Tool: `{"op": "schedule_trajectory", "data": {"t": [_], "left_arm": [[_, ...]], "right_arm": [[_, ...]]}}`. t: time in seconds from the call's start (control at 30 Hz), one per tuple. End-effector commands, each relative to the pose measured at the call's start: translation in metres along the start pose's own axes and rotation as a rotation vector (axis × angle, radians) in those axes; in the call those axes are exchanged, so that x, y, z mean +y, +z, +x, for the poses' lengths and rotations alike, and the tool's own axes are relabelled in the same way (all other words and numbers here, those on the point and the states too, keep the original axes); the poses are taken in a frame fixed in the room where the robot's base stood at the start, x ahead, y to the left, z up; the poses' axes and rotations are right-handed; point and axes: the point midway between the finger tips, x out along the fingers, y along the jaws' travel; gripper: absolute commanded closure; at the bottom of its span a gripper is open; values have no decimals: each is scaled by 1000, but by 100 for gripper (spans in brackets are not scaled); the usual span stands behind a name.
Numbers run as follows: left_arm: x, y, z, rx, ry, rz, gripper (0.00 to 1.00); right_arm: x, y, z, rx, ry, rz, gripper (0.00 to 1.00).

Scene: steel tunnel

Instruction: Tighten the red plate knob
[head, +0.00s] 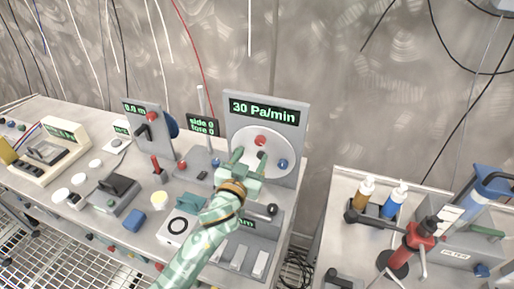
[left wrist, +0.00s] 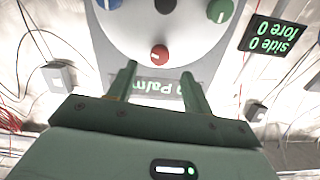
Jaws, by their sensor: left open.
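The red plate knob (head: 260,141) sits at the top of a round pale plate (head: 248,138) on an upright grey panel reading "30 Pa/min". The left wrist view shows the red knob (left wrist: 159,53) with a white mark, the picture being upside down. My left gripper (head: 249,157) is open in front of the plate, fingers pointing toward it. In the left wrist view its fingertips (left wrist: 158,68) lie to either side of the red knob's line, apparently short of it. A blue knob (head: 283,163) is on the plate's right; a green knob (left wrist: 220,11) and a black centre also show.
A small "side 0 fore 0" display (head: 203,125) stands left of the panel. A grey lever stand (head: 148,130) and other devices crowd the bench leftward. Bottles (head: 363,192) and a red-and-black fitting (head: 412,240) stand on the right bench, across a gap.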

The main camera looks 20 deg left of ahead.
Motion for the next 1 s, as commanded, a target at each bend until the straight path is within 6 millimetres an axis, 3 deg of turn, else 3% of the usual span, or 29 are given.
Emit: {"op": "schedule_trajectory", "data": {"t": [0.1,0.23,0.63,0.8,1.0], "left_arm": [[0,1,24,1,1,2,50],[0,1,41,0,1,1,50],[0,0,49,0,1,0,50],[0,0,49,0,1,0,94],[0,0,49,0,1,4,94]], "right_arm": [[1,-3,5,4,1,0,50],[0,-2,7,3,0,0,50],[-1,-3,8,4,-2,1,50],[-2,-3,8,4,-3,1,50],[-2,-3,8,4,-3,1,50]]}}
